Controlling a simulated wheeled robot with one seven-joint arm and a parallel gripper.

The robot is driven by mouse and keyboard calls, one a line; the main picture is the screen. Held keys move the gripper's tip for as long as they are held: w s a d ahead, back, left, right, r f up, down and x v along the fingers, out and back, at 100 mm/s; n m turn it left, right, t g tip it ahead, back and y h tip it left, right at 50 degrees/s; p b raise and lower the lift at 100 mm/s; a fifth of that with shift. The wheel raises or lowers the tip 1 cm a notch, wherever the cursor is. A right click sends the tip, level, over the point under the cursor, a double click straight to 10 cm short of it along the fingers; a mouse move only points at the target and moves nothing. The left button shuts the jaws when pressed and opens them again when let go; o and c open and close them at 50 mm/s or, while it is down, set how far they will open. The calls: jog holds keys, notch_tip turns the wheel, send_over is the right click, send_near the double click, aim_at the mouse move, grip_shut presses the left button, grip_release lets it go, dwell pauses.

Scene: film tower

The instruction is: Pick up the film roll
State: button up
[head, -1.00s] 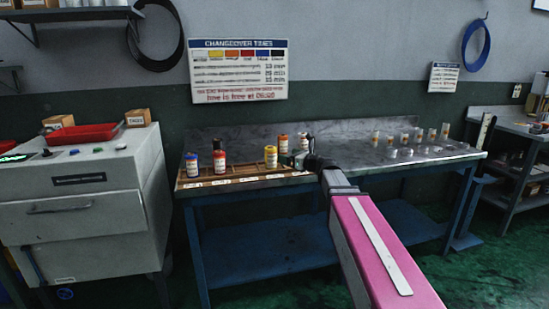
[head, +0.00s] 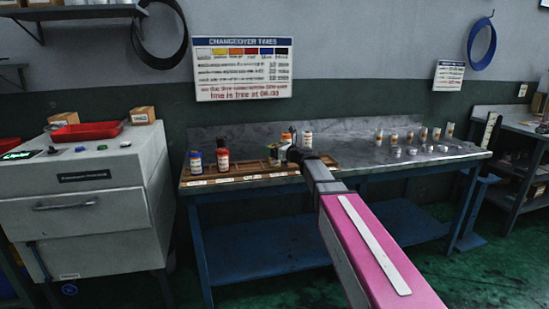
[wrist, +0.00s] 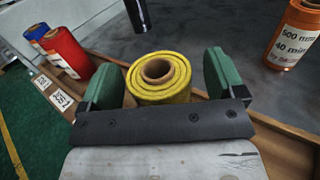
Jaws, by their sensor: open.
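A yellow film roll (wrist: 158,76) with a brown core stands upright between the two green fingers of my gripper (wrist: 160,82) in the wrist view. The fingers are open, one on each side of the roll; whether either touches it I cannot tell. In the head view my gripper (head: 282,156) is at the wooden rack (head: 236,179) on the bench and mostly hides the yellow roll. A red roll (head: 222,161) and a blue roll (head: 196,163) stand in the rack to the left. An orange roll (wrist: 293,35) with a white label stands to the right in the wrist view.
A dark cylinder (wrist: 138,14) stands behind the yellow roll. Several small labelled containers (head: 423,134) and pale discs (head: 412,151) are on the right of the metal bench (head: 350,145). A grey cabinet (head: 80,215) with a red tray (head: 87,131) stands to the left.

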jog(key=c, duration=1.1)
jog(key=shift+r, duration=0.1)
